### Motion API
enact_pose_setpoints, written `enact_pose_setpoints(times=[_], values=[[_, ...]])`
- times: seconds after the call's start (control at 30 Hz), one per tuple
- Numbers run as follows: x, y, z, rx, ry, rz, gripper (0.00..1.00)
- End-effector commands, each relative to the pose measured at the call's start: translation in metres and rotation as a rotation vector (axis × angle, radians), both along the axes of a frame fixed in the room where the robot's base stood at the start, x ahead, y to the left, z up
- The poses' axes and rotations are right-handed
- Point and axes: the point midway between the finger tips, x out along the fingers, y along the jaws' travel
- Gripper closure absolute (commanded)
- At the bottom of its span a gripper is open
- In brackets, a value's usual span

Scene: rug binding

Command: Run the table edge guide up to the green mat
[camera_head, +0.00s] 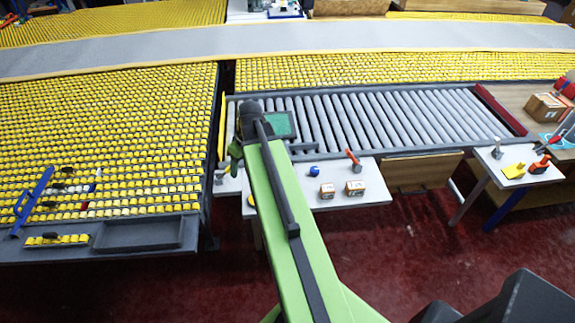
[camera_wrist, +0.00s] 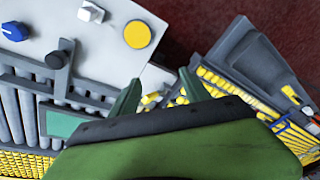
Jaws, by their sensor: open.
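The green mat (camera_head: 283,125) lies at the left end of the grey roller bed, partly behind my arm. It also shows in the wrist view (camera_wrist: 64,124), partly cut off by my gripper body. A grey edge guide (camera_head: 304,149) stands at the near side of the rollers. In the wrist view the guide (camera_wrist: 62,80) has a dark round knob on its stem, and its bar runs close to the mat; I cannot tell whether they touch. My gripper (camera_wrist: 158,90) is open and empty, with the guide off to its left. In the head view my gripper (camera_head: 235,158) is left of the mat.
A white side table (camera_head: 340,190) with a blue knob (camera_head: 314,170), cartons (camera_head: 355,188) and a yellow disc (camera_wrist: 137,35) borders the rollers. A yellow roller table (camera_head: 110,140) fills the left. Red floor (camera_head: 380,250) lies open in front.

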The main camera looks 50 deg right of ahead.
Motion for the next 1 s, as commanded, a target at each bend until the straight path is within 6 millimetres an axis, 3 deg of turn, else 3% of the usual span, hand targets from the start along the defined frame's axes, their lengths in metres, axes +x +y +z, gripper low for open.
enact_pose_setpoints(times=[0.03,0.1,0.2,0.3,0.43,0.67,0.87,1.0], values=[[-0.012,-0.050,0.008,-0.001,-0.037,-0.014,0.45],[-0.031,-0.104,0.013,-0.015,-0.089,-0.010,0.45],[-0.059,-0.163,0.020,-0.041,-0.148,-0.003,0.45],[-0.080,-0.198,0.024,-0.065,-0.183,0.003,0.45],[-0.093,-0.217,0.026,-0.080,-0.202,0.007,0.45],[-0.091,-0.217,0.019,-0.081,-0.202,0.009,0.45],[-0.082,-0.216,-0.009,-0.080,-0.202,0.008,0.45],[-0.071,-0.215,-0.037,-0.080,-0.202,0.009,0.45]])
